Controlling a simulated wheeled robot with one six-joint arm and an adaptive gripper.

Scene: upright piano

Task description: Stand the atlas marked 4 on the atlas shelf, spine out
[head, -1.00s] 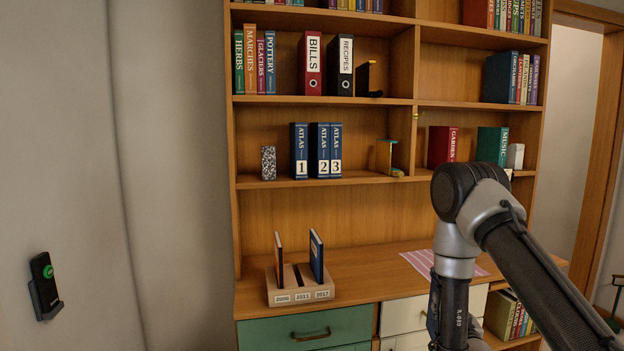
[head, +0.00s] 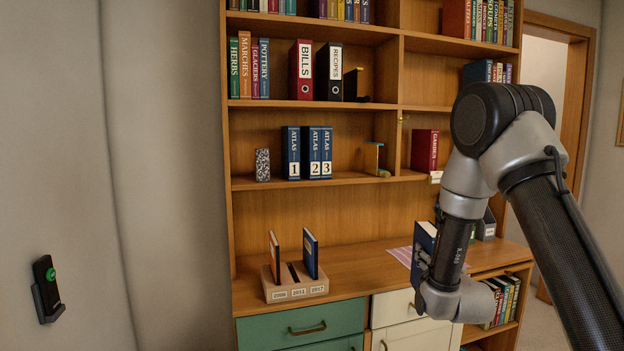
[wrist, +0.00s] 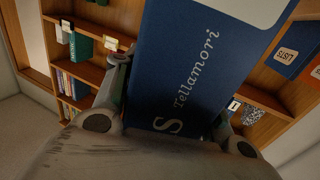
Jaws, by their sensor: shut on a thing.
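My gripper (head: 422,278) is shut on a blue book (head: 424,246), held in front of the desk, right of centre in the head view. In the wrist view the blue book (wrist: 190,70) fills the middle between the fingers. Its cover reads "Tellamori", with part of a white label at the top; no number 4 shows. The atlas shelf (head: 345,178) holds blue atlas 1 (head: 291,153), then atlas 2 (head: 314,153) and atlas 3 (head: 327,153), upright with spines out. A narrow gap separates 1 from 2. Bare shelf lies right of atlas 3.
A speckled block (head: 262,165) stands left of atlas 1. A teal and tan bookend (head: 373,158) stands right, near the divider. Below, a wooden holder (head: 297,291) with two upright books sits on the desk. A red book (head: 424,150) stands beyond the divider.

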